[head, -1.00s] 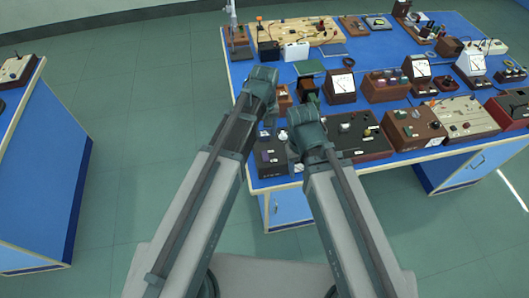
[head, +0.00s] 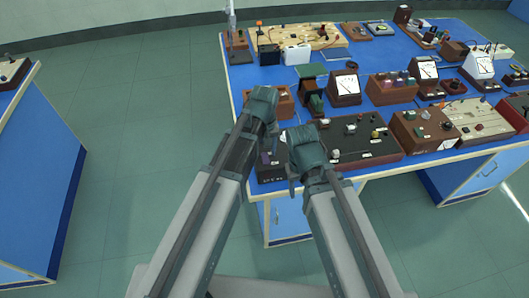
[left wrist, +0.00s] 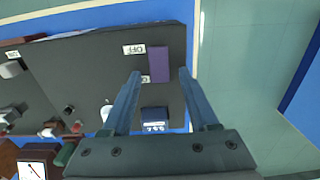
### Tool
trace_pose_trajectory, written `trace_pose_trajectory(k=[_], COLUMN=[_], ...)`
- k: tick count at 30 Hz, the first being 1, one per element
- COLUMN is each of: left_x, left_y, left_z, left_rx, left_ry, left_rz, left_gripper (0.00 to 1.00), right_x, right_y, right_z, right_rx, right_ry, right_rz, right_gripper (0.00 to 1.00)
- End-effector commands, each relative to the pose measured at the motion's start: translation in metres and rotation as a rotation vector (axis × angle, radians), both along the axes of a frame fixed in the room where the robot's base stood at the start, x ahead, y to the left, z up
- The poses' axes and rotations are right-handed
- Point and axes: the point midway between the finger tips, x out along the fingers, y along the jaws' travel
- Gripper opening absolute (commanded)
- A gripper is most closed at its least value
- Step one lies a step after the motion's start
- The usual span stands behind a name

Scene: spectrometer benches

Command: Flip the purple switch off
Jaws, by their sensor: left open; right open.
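The purple switch (left wrist: 158,63) is on a dark box (left wrist: 90,60) at the bench's near left corner. An OFF label (left wrist: 134,49) is beside it; a second label is partly hidden behind a finger. I cannot tell which way the switch is tipped. My left gripper (left wrist: 160,72) is open, its fingertips either side of the switch's lower end in the left wrist view; contact cannot be told. In the head view my left gripper (head: 267,125) is above the box's left part, and the purple switch (head: 265,158) shows small beside it. My right gripper (head: 300,165) is just to its right, fingers mostly hidden.
A blue part with a white label (left wrist: 153,115) is near the purple switch. The long dark panel (head: 355,138) with knobs lies right of my right gripper. Wooden boxes and meters (head: 345,88) crowd the blue bench. Open floor (head: 140,140) lies to the left.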

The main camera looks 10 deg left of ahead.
Motion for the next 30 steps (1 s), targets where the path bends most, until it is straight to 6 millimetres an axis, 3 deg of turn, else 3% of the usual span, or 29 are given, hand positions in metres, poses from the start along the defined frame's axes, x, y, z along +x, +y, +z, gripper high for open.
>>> trace_pose_trajectory(k=[3,12,13,30], left_x=[0.0,0.0,0.0,-0.0045], left_y=[0.0,0.0,0.0,-0.0014], left_z=[0.0006,0.0005,0.0005,0.0021], left_rx=[0.0,0.0,0.0,0.046], left_ry=[0.0,0.0,0.0,-0.143], left_rz=[0.0,0.0,0.0,0.0], left_gripper=[0.56,0.02,0.0,0.0], right_x=[0.0,0.0,0.0,0.0], right_y=[0.0,0.0,0.0,0.0], right_z=[0.0005,0.0005,0.0005,-0.0003], right_rx=[0.0,0.0,0.0,0.0], right_ry=[0.0,0.0,0.0,0.0], right_rz=[0.0,0.0,0.0,0.0], right_gripper=[0.57,0.57,0.57,0.57])
